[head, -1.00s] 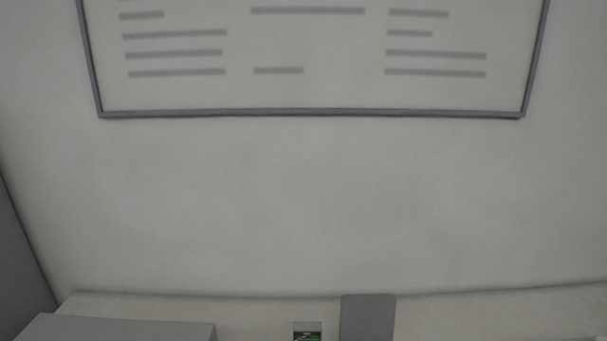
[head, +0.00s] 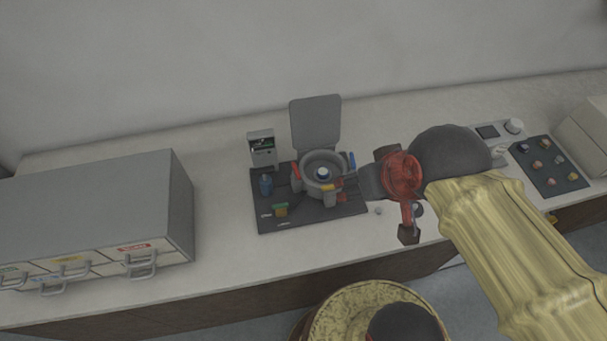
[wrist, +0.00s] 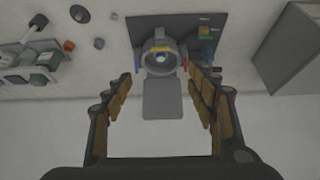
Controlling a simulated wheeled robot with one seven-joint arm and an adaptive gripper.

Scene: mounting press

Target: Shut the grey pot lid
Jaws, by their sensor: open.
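The grey pot lid (head: 316,122) is a flat rounded plate standing upright, open, at the back of the round grey pot (head: 311,166). The pot sits on a dark base plate (head: 287,217), with red, blue and yellow parts around its rim and a blue-white round piece inside. In the wrist view the lid (wrist: 162,98) lies between my spread fingers in the picture, below the pot (wrist: 146,65). My gripper (wrist: 160,115) is open and empty. In the head view my arm ends right of the pot, its fingers partly hidden.
A grey drawer cabinet (head: 95,210) stands on the counter at left. A small grey box with a display (head: 262,149) and a blue bottle (head: 266,184) are left of the pot. A dark tray with several round pieces (head: 550,165) lies at right. The counter front is clear.

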